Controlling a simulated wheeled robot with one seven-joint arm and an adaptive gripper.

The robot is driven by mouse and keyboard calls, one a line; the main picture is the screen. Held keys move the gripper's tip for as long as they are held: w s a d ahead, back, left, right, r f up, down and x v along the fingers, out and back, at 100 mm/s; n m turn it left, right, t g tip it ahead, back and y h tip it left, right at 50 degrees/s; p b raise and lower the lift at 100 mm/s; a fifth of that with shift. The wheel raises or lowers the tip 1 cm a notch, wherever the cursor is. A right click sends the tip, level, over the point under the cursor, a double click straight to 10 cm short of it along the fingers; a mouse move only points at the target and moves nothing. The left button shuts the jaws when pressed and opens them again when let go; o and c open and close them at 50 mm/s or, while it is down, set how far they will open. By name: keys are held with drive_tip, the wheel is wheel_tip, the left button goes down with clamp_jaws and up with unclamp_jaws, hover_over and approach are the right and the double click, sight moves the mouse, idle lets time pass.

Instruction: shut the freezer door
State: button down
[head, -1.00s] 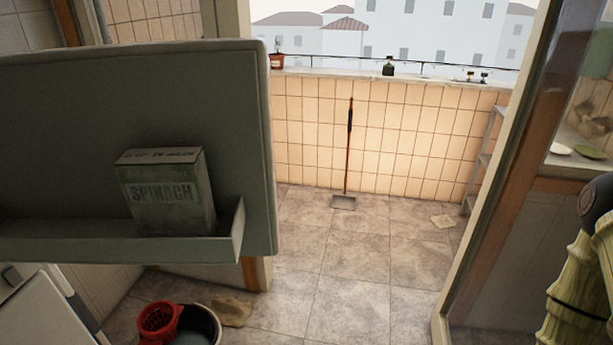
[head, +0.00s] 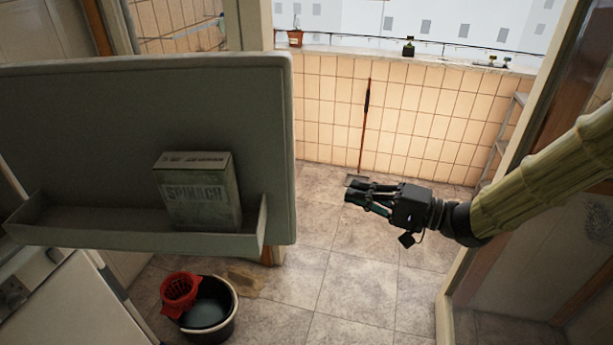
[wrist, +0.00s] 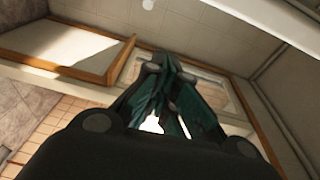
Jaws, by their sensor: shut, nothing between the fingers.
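The freezer door (head: 100,110) stands open at the left of the head view, its inner face toward me. A shelf along its lower edge (head: 110,235) holds a spinach box (head: 197,190), upright. My gripper (head: 358,196) is to the right of the door's free edge, with a gap between them in the picture. Its fingers are together and empty, pointing left. In the wrist view the dark fingers (wrist: 165,105) also show close together. The freezer's opening is not in view.
A dark bucket with a red wringer (head: 180,292) stands on the tiled floor below the door. A white appliance (head: 70,305) is at lower left. A dustpan with a long handle (head: 366,120) leans at the balcony wall. A doorway frame (head: 455,275) rises at right.

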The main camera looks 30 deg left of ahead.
drive_tip(key=s+a+r+g+p, duration=0.1)
drive_tip(key=s+a+r+p, duration=0.2)
drive_tip(key=a, duration=0.6)
drive_tip(key=s+p, duration=0.2)
drive_tip(key=s, duration=0.1)
drive_tip(key=shift+r+n+g, duration=0.15)
drive_tip(key=shift+n+g, duration=0.25)
drive_tip(key=shift+s, duration=0.25)
